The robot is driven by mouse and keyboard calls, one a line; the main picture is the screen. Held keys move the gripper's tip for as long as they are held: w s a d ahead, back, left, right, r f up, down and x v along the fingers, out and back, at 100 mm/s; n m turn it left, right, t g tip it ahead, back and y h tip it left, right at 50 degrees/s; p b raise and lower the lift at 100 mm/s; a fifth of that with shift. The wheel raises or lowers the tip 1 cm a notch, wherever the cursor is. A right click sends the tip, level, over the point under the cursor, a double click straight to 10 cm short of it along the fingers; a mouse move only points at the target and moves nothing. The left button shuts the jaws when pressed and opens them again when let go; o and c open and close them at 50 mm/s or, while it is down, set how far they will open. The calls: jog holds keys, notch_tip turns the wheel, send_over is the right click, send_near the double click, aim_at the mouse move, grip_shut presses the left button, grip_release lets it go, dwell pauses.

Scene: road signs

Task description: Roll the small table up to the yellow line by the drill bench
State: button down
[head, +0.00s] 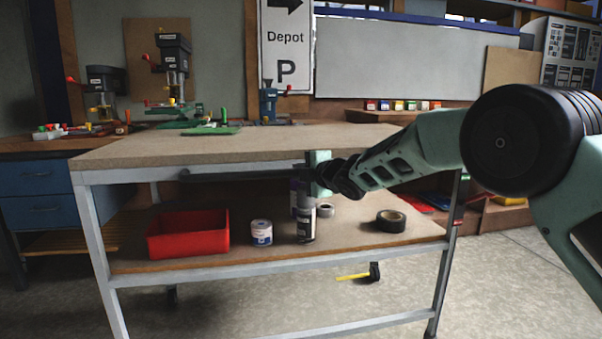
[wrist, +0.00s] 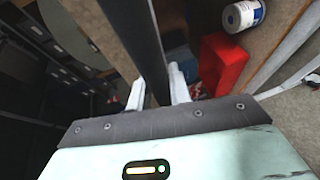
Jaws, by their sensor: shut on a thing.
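The small table (head: 272,142) has a wood top, a pale metal frame and a lower shelf (head: 270,251). It stands directly in front of me. A dark handle bar (head: 235,176) runs under its near top edge. My gripper (head: 316,174) is shut on this bar, towards its right end. In the wrist view the bar (wrist: 147,50) passes between my gripper's pale fingers (wrist: 156,88). The drill bench (head: 32,147), with blue drawers and drill presses (head: 174,68), is behind and left. A short yellow strip (head: 352,277) shows on the floor beneath the table; most of any line is hidden.
The lower shelf carries a red bin (head: 188,234), a white can (head: 261,232), a dark spray can (head: 306,224) and black tape (head: 390,220). A Depot sign (head: 286,45) stands behind. Concrete floor (head: 510,270) is open at right.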

jog(key=shift+w+d+r, duration=0.1)
jog(key=shift+r, duration=0.1)
jog(key=c, duration=1.3)
grip_release()
jog(key=shift+f, duration=0.15)
jog(key=v, duration=1.7)
